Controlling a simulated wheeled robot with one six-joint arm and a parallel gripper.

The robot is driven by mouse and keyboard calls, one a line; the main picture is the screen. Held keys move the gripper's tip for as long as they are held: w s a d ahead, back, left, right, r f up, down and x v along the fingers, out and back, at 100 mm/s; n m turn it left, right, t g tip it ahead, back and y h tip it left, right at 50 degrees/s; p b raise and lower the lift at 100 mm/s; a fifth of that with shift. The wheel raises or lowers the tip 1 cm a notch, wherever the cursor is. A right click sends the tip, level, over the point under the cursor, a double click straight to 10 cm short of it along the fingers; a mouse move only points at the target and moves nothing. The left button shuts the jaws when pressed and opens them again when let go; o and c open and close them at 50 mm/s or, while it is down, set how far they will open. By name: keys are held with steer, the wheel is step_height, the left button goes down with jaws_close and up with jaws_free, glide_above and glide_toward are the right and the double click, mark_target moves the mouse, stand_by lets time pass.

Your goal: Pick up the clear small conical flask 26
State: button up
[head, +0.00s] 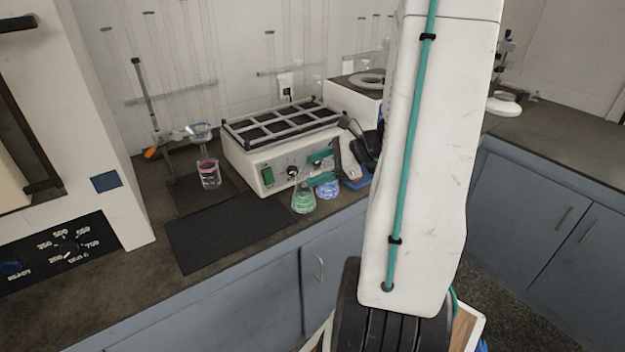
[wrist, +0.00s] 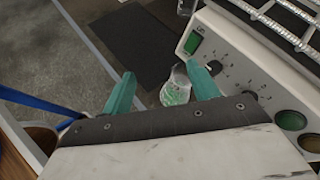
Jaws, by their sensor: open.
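A small clear conical flask with green in it (head: 304,201) stands upright on the bench in front of the shaker. A similar flask with blue in it (head: 328,189) stands just to its right. No number is readable on either. My gripper (head: 320,167) has teal fingers and is open, just above and behind the two flasks. In the wrist view the green flask (wrist: 176,90) shows between the open fingers of my gripper (wrist: 160,72), nearer the right finger. Its lower part is hidden by the gripper body. I cannot tell whether a finger touches it.
The shaker (head: 262,165) with a rack on top stands close behind the flasks. A black mat (head: 225,232) lies to the left, clear. A beaker with pinkish liquid (head: 209,175) stands near a stand with a funnel (head: 199,131). The bench front edge is close to the flasks.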

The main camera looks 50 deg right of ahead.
mark_target(328, 169)
steer(key=s+d+f+m+t+h, duration=0.1)
steer(key=d+f+m+t+h, duration=0.1)
steer(key=d+m+h, duration=0.3)
steer(key=s+d+f+m+t, duration=0.1)
steer(key=d+f+m, duration=0.2)
steer(key=d, duration=0.4)
steer(key=x, duration=0.7)
steer(key=shift+w+a, duration=0.15)
steer(key=shift+a, duration=0.2)
jaws_close()
